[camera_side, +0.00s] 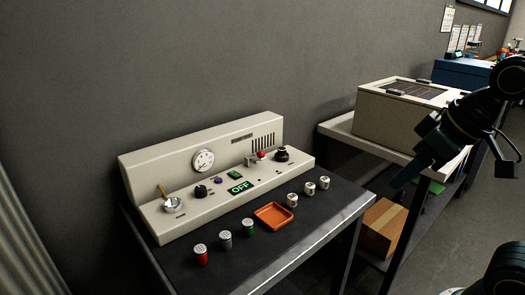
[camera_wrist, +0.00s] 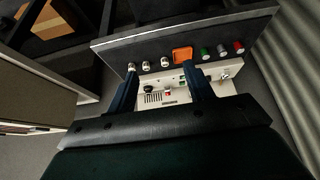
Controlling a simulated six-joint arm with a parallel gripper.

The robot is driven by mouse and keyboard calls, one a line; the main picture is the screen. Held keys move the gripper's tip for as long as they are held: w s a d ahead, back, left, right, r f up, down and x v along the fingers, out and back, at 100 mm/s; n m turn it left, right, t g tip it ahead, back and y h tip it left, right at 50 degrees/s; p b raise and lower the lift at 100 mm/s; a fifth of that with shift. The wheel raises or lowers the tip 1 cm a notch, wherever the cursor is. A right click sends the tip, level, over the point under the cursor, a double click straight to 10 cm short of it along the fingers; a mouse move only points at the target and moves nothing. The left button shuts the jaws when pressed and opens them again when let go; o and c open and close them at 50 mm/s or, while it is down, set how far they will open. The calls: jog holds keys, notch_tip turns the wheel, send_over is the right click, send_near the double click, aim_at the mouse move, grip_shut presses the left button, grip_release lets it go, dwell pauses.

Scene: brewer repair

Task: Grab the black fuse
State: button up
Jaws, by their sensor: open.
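A beige control panel (camera_side: 232,157) stands on the dark table. A round black part (camera_side: 281,154) sits at its right end, and a black knob (camera_side: 201,191) is on its left half. I cannot tell for certain which is the black fuse. The round black part also shows in the wrist view (camera_wrist: 148,88), between my fingers in the picture. Red (camera_side: 201,255), grey (camera_side: 225,240) and green (camera_side: 249,226) capped cylinders stand in front of the panel. My gripper (camera_side: 404,178) is open and empty, right of the table and well apart from the panel; it frames the panel in the wrist view (camera_wrist: 161,72).
An orange tray (camera_side: 274,216) and three white cylinders with dark marks (camera_side: 292,199) stand along the table's front. A red-tipped switch (camera_side: 261,155) is beside the round black part. A second table at right bears a beige box (camera_side: 400,118); a cardboard box (camera_side: 384,228) is below.

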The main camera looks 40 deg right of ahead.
jog(key=w+d+r, duration=0.2)
jog(key=w+r, duration=0.1)
jog(key=w, duration=0.7)
jog(key=n+y, duration=0.1)
jog(key=n, duration=0.1)
send_over(283, 149)
jog(key=s, duration=0.3)
jog(key=shift+w+d+f, duration=0.1)
jog(key=shift+f, duration=2.4)
jog(key=shift+w+d+f, duration=0.1)
jog(key=shift+d+f, duration=0.05)
jog(key=shift+f, duration=2.3)
jog(key=shift+w+d+f, duration=0.1)
jog(key=shift+f, duration=2.4)
jog(key=shift+x, duration=2.6)
jog(key=shift+s+a, duration=0.1)
jog(key=shift+s, duration=0.05)
jog(key=c, duration=1.1)
